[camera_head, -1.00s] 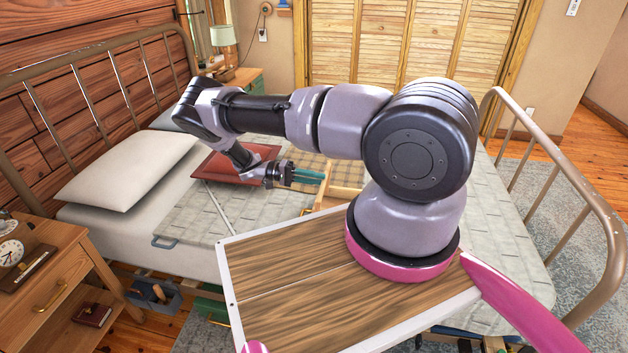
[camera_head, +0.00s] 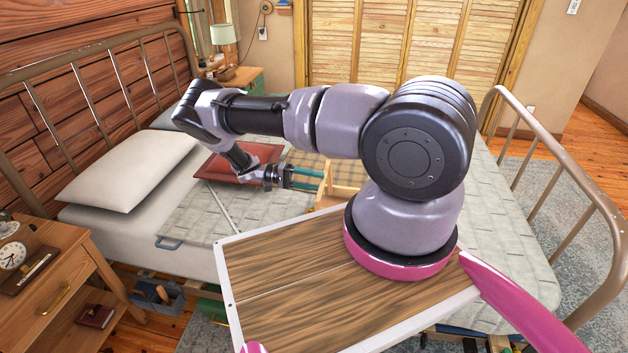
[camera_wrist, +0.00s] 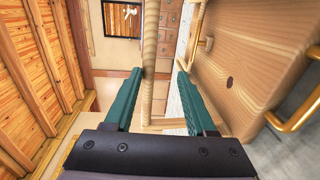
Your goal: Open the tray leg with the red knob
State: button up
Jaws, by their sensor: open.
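The pale wooden tray (camera_head: 345,178) stands on the bed, partly hidden behind my arm in the head view. In the wrist view its broad wooden panel (camera_wrist: 262,50) fills the right side, with brass handles. A pale wooden bar (camera_wrist: 149,55), probably a leg, runs upright between my fingers as seen there, with a cross bar (camera_wrist: 168,125) below it. I cannot tell whether the fingers touch it. My gripper (camera_head: 322,180) is open, its two teal fingers beside the tray's left end. No red knob can be made out; a dark round spot (camera_wrist: 229,82) shows on the panel.
A dark red folder-like thing (camera_head: 238,163) lies on the bed behind my gripper. A pillow (camera_head: 128,172) lies at the left. The metal footboard (camera_head: 560,180) stands at the right, and a nightstand (camera_head: 50,275) at the left front. The quilt (camera_head: 195,215) left of my gripper is mostly clear.

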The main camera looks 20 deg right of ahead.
dwell(0.4)
jog(key=shift+a, duration=0.15)
jog(key=v, duration=1)
jog(key=shift+w+a+r, duration=0.2)
jog(key=shift+w, duration=0.05)
